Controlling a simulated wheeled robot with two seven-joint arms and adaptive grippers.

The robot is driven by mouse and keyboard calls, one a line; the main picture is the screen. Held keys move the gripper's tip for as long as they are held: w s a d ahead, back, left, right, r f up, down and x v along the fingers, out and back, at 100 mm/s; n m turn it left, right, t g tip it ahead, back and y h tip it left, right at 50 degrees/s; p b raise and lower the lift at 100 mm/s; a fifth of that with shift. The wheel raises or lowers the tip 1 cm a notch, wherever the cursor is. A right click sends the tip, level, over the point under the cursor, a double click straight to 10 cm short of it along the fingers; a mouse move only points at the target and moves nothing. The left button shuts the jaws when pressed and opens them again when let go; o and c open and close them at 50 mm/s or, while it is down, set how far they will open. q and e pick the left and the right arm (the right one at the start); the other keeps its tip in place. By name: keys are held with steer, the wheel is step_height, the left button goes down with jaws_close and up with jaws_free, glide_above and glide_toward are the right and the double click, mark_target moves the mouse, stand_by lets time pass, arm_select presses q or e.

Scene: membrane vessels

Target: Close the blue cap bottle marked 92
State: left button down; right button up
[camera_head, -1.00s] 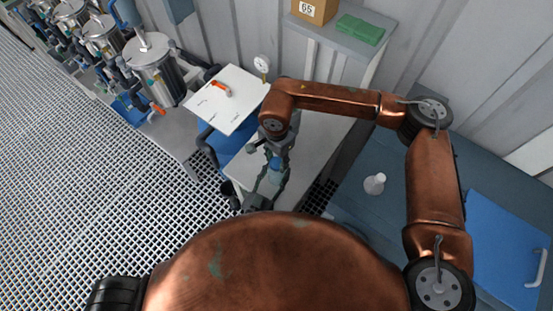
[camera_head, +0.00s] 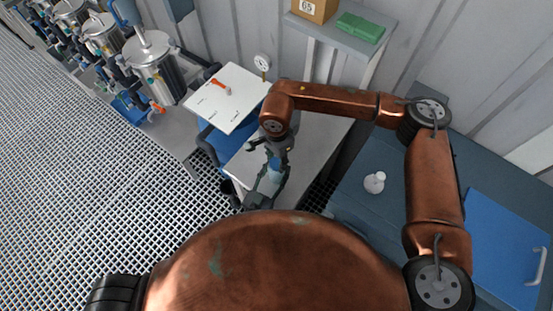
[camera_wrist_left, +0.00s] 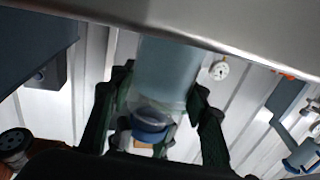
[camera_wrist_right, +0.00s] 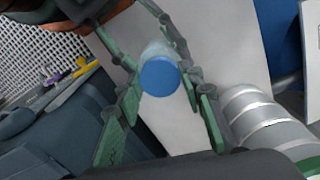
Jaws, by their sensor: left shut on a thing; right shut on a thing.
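The bottle is clear with a blue cap (camera_wrist_right: 160,78); no number 92 can be read. In the right wrist view, my right gripper (camera_wrist_right: 164,88) is shut on the cap, with the clear bottle body behind it. In the head view, the right gripper (camera_head: 274,153) is over the side table, above my left gripper (camera_head: 262,190). In the left wrist view, my left gripper (camera_wrist_left: 163,85) is shut on the pale translucent bottle body (camera_wrist_left: 168,70), with a blue ring of the cap visible below it in the picture. How tightly the cap sits cannot be told.
A white board (camera_head: 228,98) with an orange item lies beyond the grey table (camera_head: 318,150). A small white bottle (camera_head: 374,183) stands on the blue-grey bench at right. Steel vessels (camera_head: 153,65) stand at upper left. A box marked 65 (camera_head: 315,10) sits on a shelf.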

steer(key=m, duration=2.1)
steer(key=shift+m, duration=0.4)
steer(key=m, duration=1.2)
steer(key=shift+m, duration=0.4)
steer(key=o, duration=0.8)
steer(key=shift+f, duration=0.1)
